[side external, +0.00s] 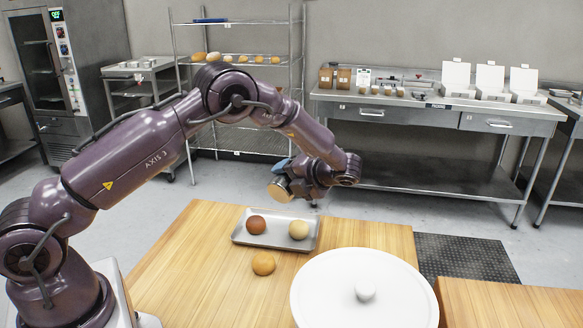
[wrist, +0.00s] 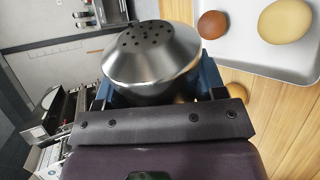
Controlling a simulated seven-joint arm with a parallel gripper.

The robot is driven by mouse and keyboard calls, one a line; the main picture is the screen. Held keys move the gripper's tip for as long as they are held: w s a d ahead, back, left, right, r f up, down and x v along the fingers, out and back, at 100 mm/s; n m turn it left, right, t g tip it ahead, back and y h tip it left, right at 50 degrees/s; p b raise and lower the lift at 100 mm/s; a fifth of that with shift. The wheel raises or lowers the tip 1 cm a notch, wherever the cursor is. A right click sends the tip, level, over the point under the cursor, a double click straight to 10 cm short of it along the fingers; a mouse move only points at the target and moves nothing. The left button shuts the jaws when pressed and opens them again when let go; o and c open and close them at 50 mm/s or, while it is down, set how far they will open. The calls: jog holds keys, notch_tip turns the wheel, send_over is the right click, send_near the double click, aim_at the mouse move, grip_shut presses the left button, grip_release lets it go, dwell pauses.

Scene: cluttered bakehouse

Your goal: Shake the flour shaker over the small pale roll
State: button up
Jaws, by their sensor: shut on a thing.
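My gripper (side external: 290,178) is shut on the flour shaker (side external: 281,190), a metal shaker held tilted above the far side of the tray. The wrist view shows the shaker's holed metal top (wrist: 150,48) between my blue fingers. The small pale roll (side external: 299,229) sits at the right of the shallow metal tray (side external: 272,243), below and to the right of the shaker. The pale roll also shows in the wrist view (wrist: 285,21), clear of the shaker. No falling flour is visible.
A reddish-brown roll (side external: 256,224) shares the tray. A golden roll (side external: 263,263) lies on the wooden table (side external: 180,270) in front of it. A big white disc (side external: 325,290) with a small white knob-like piece stands at the front right. Shelves and a steel bench are behind.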

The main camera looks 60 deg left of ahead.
notch_tip(320, 180, down, 3)
jog(key=m+g+h, duration=0.1)
jog(key=m+g, duration=0.1)
jog(key=shift+s+m+g, duration=0.1)
jog(key=shift+m+g, duration=0.3)
notch_tip(320, 180, down, 2)
jog(key=m+g+h, duration=0.1)
jog(key=m+g, duration=0.1)
jog(key=m, duration=0.1)
jog(key=shift+f, duration=0.2)
jog(key=shift+w, duration=0.2)
notch_tip(320, 180, up, 6)
jog(key=n+t, duration=0.1)
jog(key=n+t+y, duration=0.1)
jog(key=n, duration=0.1)
jog(key=n+t, duration=0.1)
jog(key=shift+f+n+t, duration=0.25)
jog(key=shift+n+t, duration=0.05)
jog(key=shift+t, duration=0.1)
jog(key=shift+r+n+t+y, duration=0.6)
jog(key=shift+r+n+t, duration=0.1)
jog(key=shift+r+n, duration=0.1)
